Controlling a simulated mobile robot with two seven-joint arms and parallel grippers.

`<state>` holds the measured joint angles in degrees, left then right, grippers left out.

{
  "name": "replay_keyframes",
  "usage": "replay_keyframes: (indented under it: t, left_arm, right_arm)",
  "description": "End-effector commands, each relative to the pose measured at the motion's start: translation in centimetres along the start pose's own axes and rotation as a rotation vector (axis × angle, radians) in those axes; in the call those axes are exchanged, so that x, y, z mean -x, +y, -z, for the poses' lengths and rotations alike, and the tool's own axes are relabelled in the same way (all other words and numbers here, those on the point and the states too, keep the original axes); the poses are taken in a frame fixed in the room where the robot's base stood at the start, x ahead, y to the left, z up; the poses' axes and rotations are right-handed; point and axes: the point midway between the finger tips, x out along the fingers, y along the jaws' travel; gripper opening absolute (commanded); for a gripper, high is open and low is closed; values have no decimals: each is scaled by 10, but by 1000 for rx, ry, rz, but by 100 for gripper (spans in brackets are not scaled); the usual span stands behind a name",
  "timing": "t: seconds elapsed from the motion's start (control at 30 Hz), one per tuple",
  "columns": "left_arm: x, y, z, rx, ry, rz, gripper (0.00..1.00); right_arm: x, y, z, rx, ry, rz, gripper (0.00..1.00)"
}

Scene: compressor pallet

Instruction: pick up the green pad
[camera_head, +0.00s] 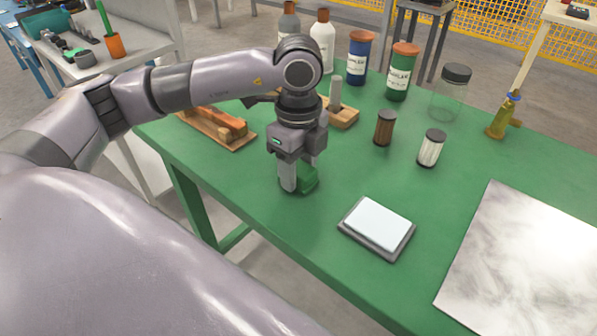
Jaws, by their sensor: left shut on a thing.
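The green pad (303,184) is a small dark-green block low on the green table (345,184), near its front-left edge. My left gripper (299,186) points straight down over it, with its fingers shut on the pad. The fingers and gripper body hide part of the pad. The pad's colour is close to the table's, so I cannot tell whether it touches the tabletop. My right gripper is not in view.
A scale-like white-topped plate (377,226) lies right of the gripper, and a large metal sheet (530,270) further right. A wooden block tool (220,128) is at left. Brown (384,128) and white (431,148) cylinders, a glass jar (451,94) and several bottles stand behind.

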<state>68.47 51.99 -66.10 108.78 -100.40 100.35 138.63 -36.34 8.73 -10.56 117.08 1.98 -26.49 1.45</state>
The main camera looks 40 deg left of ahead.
Motion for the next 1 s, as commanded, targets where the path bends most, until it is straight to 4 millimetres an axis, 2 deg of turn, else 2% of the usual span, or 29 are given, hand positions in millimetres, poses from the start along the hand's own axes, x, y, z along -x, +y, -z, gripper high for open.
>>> replay_keyframes:
  t: [0.27,0.47,0.57,0.8,1.0]
  left_arm:
    - [7,0,0,0,1,2,17]
    - [34,-1,1,-1,1,4,17]
    - [60,-1,1,-1,2,7,17]
    - [138,-1,0,0,-1,7,17]
    - [176,0,0,0,-1,4,17]
  right_arm:
    - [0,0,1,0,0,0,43]
    - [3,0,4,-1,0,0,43]
    - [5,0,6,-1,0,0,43]
    - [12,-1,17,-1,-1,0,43]
    - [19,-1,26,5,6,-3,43]
